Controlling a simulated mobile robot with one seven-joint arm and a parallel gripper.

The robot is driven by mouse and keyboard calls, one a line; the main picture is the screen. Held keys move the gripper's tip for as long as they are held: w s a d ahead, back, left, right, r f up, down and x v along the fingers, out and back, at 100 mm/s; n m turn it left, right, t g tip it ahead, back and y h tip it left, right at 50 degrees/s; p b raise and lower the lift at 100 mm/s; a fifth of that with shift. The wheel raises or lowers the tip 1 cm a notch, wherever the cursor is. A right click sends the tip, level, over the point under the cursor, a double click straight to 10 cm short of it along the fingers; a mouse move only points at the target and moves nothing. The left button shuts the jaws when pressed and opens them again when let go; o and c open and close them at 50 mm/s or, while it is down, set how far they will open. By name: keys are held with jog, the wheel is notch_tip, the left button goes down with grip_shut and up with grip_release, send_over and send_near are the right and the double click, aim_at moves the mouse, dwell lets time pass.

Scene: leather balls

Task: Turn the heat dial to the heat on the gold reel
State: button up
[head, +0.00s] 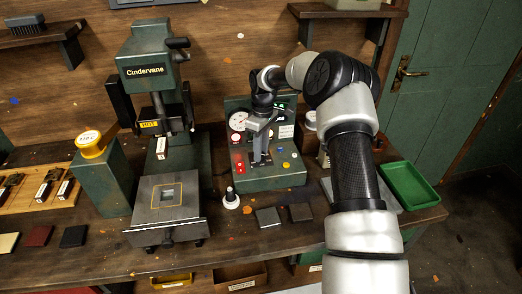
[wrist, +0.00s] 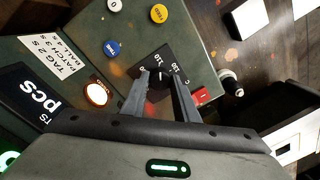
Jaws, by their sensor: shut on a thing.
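The heat dial (wrist: 160,78) is a dark knob on a black plate with white numbers, on the sloped face of the green control box (head: 277,180). My gripper (wrist: 161,82) is shut on the dial, one finger on each side, pointing down at the box. In the head view my gripper (head: 261,158) covers the dial. Some plate numbers show, but the pointer's exact reading is unclear. A gold-yellow reel (head: 91,147) with a white label sits on a green block at the left. Its lettering is too small to read surely.
The Cindervane press (head: 147,70) stands left of the box, with a yellow HOT sign. Buttons, including a blue one (wrist: 113,48) and a yellow one (wrist: 159,13), lie near my fingers. A red switch (wrist: 203,96) is close on the right. A dark-knobbed stamp (head: 230,198) stands in front.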

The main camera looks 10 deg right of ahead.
jog(key=o, duration=0.8)
jog(key=shift+r, duration=0.1)
jog(key=r, duration=1.1)
jog(key=w+r, duration=0.1)
jog(key=r, duration=0.5)
jog(key=shift+d+r, duration=0.1)
jog(key=shift+d, duration=0.3)
